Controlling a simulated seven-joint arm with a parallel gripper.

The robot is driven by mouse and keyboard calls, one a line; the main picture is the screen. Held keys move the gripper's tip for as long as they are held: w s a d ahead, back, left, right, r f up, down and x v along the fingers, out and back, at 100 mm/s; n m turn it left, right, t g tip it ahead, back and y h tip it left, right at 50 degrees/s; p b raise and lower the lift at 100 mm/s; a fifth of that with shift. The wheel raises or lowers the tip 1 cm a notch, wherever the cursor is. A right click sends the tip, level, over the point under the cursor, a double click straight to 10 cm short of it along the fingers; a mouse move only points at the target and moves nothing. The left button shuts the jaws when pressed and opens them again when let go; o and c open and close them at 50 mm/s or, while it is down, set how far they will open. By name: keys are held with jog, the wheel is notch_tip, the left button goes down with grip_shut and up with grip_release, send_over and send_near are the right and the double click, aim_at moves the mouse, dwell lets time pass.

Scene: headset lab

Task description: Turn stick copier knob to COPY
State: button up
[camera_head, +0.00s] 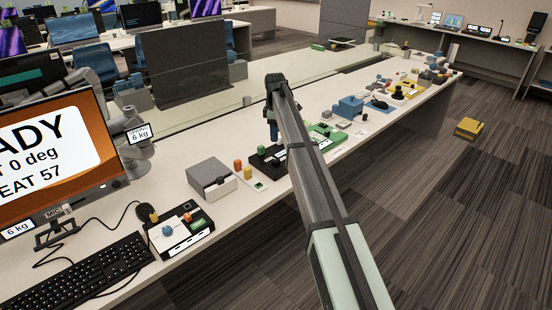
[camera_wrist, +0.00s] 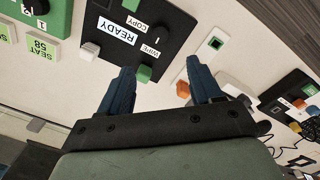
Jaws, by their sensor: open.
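The stick copier is a black box (camera_wrist: 112,58) with a white READY label, at the upper middle of the wrist view. Small COPY and WIPE labels sit on its right part. A dark round knob (camera_wrist: 162,34) is beside these labels; I cannot tell which way it points. In the head view the black box (camera_head: 268,163) lies on the bench below my gripper, partly hidden by my arm. My gripper (camera_head: 272,130) points down above it. In the wrist view my gripper (camera_wrist: 161,84) is open and empty, its fingertips short of the knob in the picture.
A green box (camera_wrist: 52,15) with a dial stands beside the copier. A small green block (camera_wrist: 144,73) and an orange one (camera_wrist: 183,89) are near the fingers. A grey box (camera_head: 212,178) stands to the left; blue box (camera_head: 349,106) to the right.

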aim_at(276, 160)
jog(key=f, duration=1.3)
jog(key=shift+w+f, duration=0.3)
jog(key=shift+f, duration=0.05)
jog(key=c, duration=1)
jog(key=shift+c, duration=0.2)
jog(key=shift+m, duration=0.3)
jog(key=m, duration=0.9)
jog(key=shift+m+h, duration=0.3)
jog(key=shift+m, duration=1.9)
jog(key=shift+g, duration=0.3)
